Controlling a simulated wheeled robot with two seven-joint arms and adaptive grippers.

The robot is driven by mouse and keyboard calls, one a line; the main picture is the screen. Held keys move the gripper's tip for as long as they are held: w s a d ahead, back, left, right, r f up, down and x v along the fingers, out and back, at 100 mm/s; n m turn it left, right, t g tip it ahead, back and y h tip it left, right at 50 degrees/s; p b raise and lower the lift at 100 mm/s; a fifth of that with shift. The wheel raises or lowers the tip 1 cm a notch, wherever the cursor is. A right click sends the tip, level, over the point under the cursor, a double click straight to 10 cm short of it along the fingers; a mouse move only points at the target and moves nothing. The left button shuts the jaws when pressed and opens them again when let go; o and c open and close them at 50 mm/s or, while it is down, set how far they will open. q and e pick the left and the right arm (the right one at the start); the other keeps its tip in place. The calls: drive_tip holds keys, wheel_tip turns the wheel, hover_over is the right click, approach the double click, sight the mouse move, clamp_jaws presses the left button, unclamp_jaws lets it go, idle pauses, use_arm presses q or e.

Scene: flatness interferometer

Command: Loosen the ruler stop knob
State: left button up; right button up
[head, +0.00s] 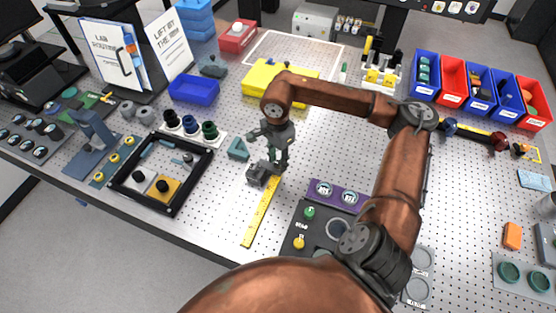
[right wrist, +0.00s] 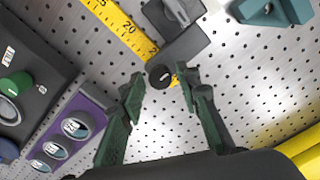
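The yellow ruler (head: 260,212) lies flat on the perforated metal table, and its end shows in the right wrist view (right wrist: 115,24). A dark grey stop (head: 260,176) sits at the ruler's far end; it also shows in the right wrist view (right wrist: 184,46). Its round black knob (right wrist: 160,76) sticks out from the stop. My right gripper (head: 277,166) is over the stop, pointing down. In the right wrist view its green fingers (right wrist: 165,86) are open, one on each side of the knob, with visible gaps. My left gripper is not in view.
A teal angled block (head: 238,149) stands close to the stop. A purple strip with round dials (head: 337,195) and a dark control panel (head: 318,232) lie to the right. A yellow block (head: 262,75) is behind the gripper. A black frame (head: 118,186) stands left.

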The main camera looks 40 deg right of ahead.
sight(278, 163)
drive_tip(key=shift+o, duration=0.5)
drive_tip(key=shift+d, duration=0.1)
wheel_tip(278, 163, up, 12)
drive_tip(key=shift+w, duration=0.1)
idle(0.6)
